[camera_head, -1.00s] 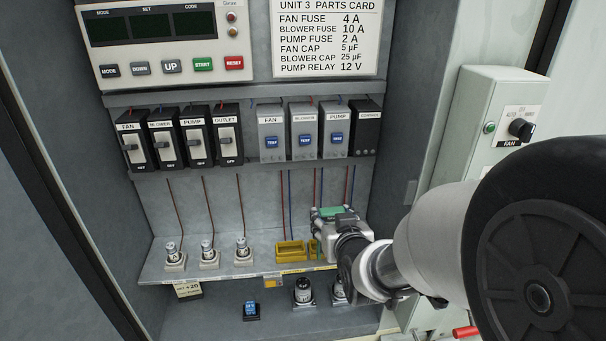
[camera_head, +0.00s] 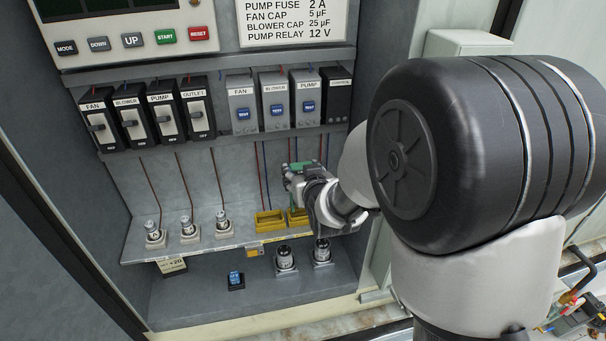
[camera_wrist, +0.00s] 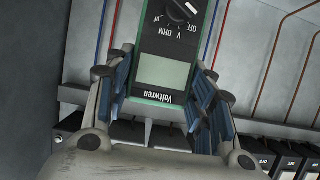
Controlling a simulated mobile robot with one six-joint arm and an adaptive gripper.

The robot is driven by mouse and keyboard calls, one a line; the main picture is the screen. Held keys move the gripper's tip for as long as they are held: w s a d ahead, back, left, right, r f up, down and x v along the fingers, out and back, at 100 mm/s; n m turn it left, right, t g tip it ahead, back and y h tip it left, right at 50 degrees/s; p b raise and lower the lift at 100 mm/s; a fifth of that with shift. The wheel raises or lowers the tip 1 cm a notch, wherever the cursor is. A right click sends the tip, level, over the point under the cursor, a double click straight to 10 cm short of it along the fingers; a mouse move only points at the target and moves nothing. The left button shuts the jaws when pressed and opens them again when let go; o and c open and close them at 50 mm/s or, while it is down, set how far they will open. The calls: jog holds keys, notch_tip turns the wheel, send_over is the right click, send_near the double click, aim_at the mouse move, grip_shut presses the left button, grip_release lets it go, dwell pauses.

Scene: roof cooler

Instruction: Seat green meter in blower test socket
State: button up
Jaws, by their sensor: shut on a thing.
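My gripper (camera_head: 302,180) is shut on the green meter (camera_head: 302,166), above the shelf at its right part. In the wrist view the green-edged meter (camera_wrist: 165,75) sits between the two blue finger pads, with its grey screen, dial and "Voltwren" name upside down. Two yellow sockets stand on the shelf, a wider one (camera_head: 270,221) and one at its right (camera_head: 297,217), partly behind my gripper. The meter is apart from and above them. Their labels are too small to tell which is the blower test socket. The blower module (camera_head: 274,100) has a blue test button.
Three small fuses in holders (camera_head: 187,229) stand on the shelf (camera_head: 140,247) at the left. Below it are a blue relay (camera_head: 235,280) and two capacitors (camera_head: 286,258). Breakers (camera_head: 132,117) line the rail above. Wires run down the back wall.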

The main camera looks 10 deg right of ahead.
jog(key=shift+w+f+b, duration=0.35)
jog(key=shift+s+f+b, duration=0.1)
jog(key=shift+f+b, duration=1.3)
jog(key=shift+b, duration=0.4)
jog(key=shift+s+b, duration=0.15)
jog(key=shift+b, duration=0.25)
jog(key=shift+f+b, duration=0.35)
jog(key=shift+b, duration=0.15)
jog(key=o, duration=1.4)
jog(key=shift+c, duration=0.2)
jog(key=shift+s, duration=0.15)
